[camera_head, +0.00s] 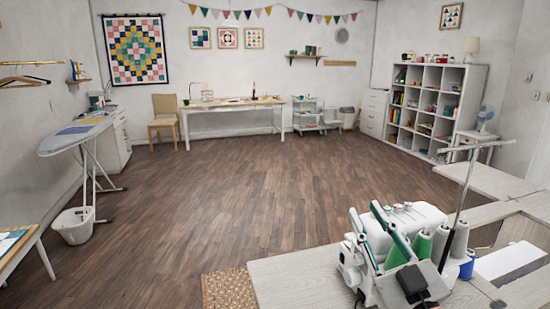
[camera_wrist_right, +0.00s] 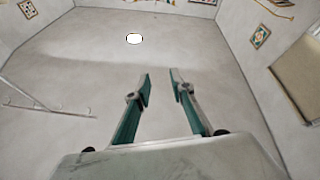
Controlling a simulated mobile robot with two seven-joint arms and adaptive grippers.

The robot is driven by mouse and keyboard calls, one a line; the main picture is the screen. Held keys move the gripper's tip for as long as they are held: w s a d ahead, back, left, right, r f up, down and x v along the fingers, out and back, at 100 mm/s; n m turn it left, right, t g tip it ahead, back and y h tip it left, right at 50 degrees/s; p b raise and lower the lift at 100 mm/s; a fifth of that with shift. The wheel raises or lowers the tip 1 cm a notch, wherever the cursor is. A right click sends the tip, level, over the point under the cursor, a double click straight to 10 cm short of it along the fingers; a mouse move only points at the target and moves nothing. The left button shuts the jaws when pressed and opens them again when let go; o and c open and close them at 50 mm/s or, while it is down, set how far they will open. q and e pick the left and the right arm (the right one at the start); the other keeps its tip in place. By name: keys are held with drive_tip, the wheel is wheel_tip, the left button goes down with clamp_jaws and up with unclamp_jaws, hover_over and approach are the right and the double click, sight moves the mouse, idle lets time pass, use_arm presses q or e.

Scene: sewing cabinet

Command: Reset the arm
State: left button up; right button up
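My right gripper (camera_head: 365,209) is in the lower right of the head view, with its teal-lined fingers pointing up. In that view it overlaps a white sewing machine (camera_head: 418,216); I cannot tell how near it is to the machine. In the right wrist view the fingers (camera_wrist_right: 160,76) are spread apart with an empty gap between them. My left gripper does not show in either view.
Green thread cones (camera_head: 421,246) and a blue spool (camera_head: 467,266) stand by the machine on a pale wooden table (camera_head: 295,278). An ironing board (camera_head: 76,136), a long table (camera_head: 235,107) and a white cube shelf (camera_head: 440,78) stand farther off. The wooden floor (camera_head: 220,190) is clear in the middle.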

drive_tip(key=s+d+f+g+h, duration=0.2)
drive_tip(key=d+f+g, duration=0.15)
drive_tip(key=f, duration=0.75)
drive_tip(key=s+d+f+g+h, duration=0.3)
drive_tip(key=f+g, duration=0.1)
drive_tip(key=f, duration=0.8)
drive_tip(key=s+d+f+n+g+h, duration=0.1)
drive_tip(key=s+d+f+g+h, duration=0.5)
drive_tip(key=s+d+f, duration=0.8)
drive_tip(key=a+f+m+t+y, duration=0.1)
drive_tip(key=a+f+y, duration=0.3)
drive_tip(key=a, duration=0.5)
drive_tip(key=a+f+m+t+y, duration=0.1)
drive_tip(key=a+f+y, duration=0.3)
drive_tip(key=a+f, duration=0.4)
drive_tip(key=shift+w+a+f+m, duration=0.35)
drive_tip(key=shift+a+m, duration=0.05)
drive_tip(key=shift+a, duration=0.45)
